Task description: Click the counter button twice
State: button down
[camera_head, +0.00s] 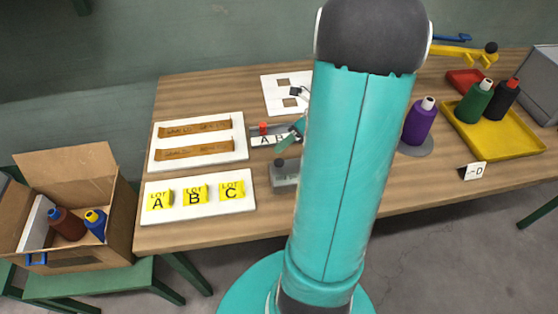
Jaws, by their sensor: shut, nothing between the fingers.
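A small grey box (285,176) stands on the table just left of my arm, with a dark round knob (280,162) on top. It looks like the counter and its button, but no display can be read. The visible end of my gripper (281,148) is a slim teal tip, slanting down to the left just above the knob. It is shut and empty. The rest of the gripper is hidden behind my large teal arm. Whether the tip touches the knob cannot be told.
A switch with a red top (263,128) and A/B label stands just behind. White boards with brown strips (241,141) and yellow lot blocks (248,205) lie left. An open carton (110,190) stands lower left.

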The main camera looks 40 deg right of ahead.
jog(key=shift+r, duration=1.05)
jog(key=shift+a, duration=0.1)
jog(key=s+a+r+n+h, duration=0.1)
jog(key=a+r+n, duration=0.4)
jog(key=n, duration=0.6)
jog(key=s+a+r+n+h, duration=0.1)
jog(key=a+r+n+h, duration=0.3)
jog(key=a+n, duration=0.6)
jog(key=s+a+r+n+t+h, duration=0.1)
jog(key=s+a+r+n+h, duration=0.1)
jog(key=a+r+n, duration=0.3)
jog(key=a+n+h, duration=0.1)
jog(key=a+n, duration=0.2)
jog(key=n, duration=0.3)
jog(key=shift+a+r+n, duration=0.25)
jog(key=shift+r+n, duration=0.15)
